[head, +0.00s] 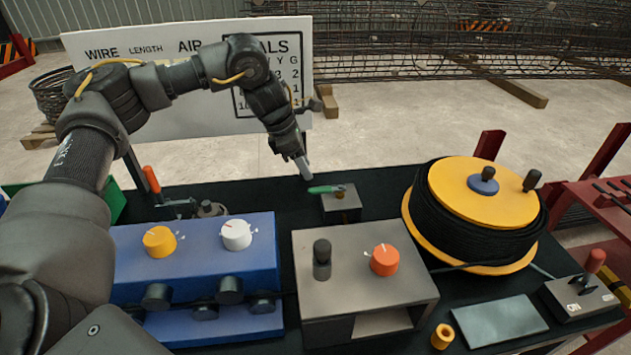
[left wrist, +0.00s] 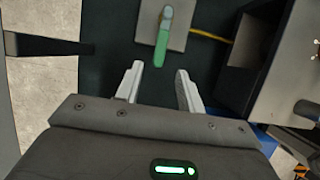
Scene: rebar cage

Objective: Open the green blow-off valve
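The green blow-off valve handle (head: 326,189) sits on a small grey block (head: 341,205) at the back middle of the dark bench. In the head view the lever points left from its pivot. In the left wrist view the green lever (left wrist: 162,47) points down toward my fingers from a grey plate (left wrist: 178,15). My left gripper (head: 304,168) is just left of and above the lever's free end. Its two fingers (left wrist: 158,88) are apart with nothing between them, and the lever tip lies just ahead of the gap. My right gripper is not in view.
A blue box (head: 200,260) with yellow and white knobs stands left, a grey box (head: 360,275) with an orange knob in front. A yellow-topped black wire spool (head: 475,205) stands right of the valve. A red-handled clamp (head: 152,180) is at back left.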

